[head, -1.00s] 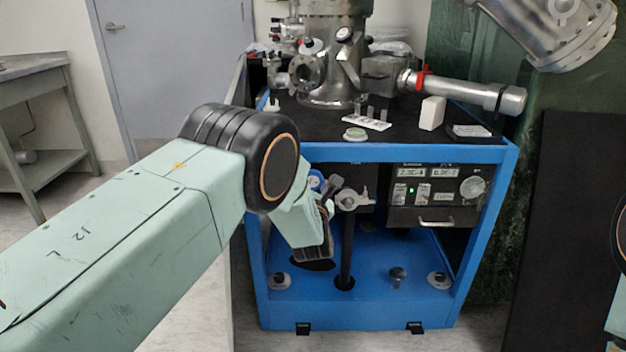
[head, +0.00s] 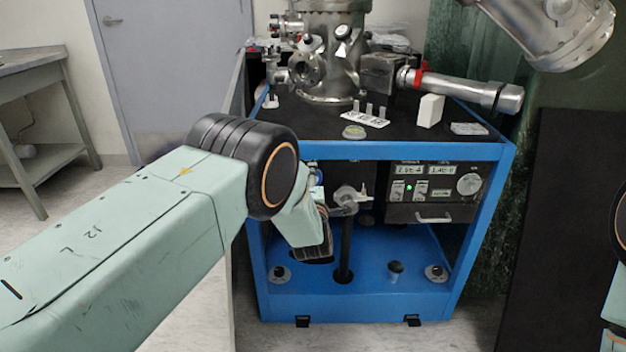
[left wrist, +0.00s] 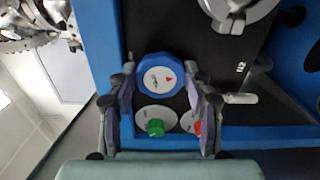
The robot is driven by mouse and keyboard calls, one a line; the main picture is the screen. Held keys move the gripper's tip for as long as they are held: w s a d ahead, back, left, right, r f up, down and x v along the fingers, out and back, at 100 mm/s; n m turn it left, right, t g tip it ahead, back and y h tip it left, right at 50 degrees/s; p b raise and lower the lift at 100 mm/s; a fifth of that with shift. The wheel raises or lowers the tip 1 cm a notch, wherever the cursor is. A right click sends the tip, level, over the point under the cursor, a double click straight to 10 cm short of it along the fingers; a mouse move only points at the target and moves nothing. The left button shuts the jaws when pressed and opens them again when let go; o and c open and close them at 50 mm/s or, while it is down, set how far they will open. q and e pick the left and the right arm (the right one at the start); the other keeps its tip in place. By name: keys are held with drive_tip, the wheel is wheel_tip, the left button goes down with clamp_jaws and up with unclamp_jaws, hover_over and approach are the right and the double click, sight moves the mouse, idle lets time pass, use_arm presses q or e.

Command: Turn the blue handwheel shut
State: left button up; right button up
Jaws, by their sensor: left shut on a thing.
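The blue handwheel (left wrist: 161,78) has a white face with a red pointer and shows at the centre of the left wrist view. My left gripper (left wrist: 160,74) has one finger on each side of it, shut on its rim. In the head view only a sliver of the handwheel (head: 318,177) shows behind my left gripper (head: 325,208), at the left of the blue frame's opening. The right gripper is out of view; only part of my right arm shows at the right edge.
A green knob (left wrist: 156,127) and a red knob (left wrist: 197,128) sit just below the handwheel, close to my fingers. A metal valve (head: 347,199) on a dark pipe stands right of the gripper. The blue frame (head: 400,151) carries a steel chamber (head: 330,60).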

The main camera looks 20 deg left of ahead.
use_arm(q)
drive_tip(key=n, duration=3.3)
drive_tip(key=shift+s+a+f, duration=0.15)
drive_tip(key=shift+s+a, duration=0.05)
drive_tip(key=shift+a, duration=0.1)
idle(0.6)
drive_tip(key=o, duration=1.2)
drive_tip(key=shift+c, duration=0.2)
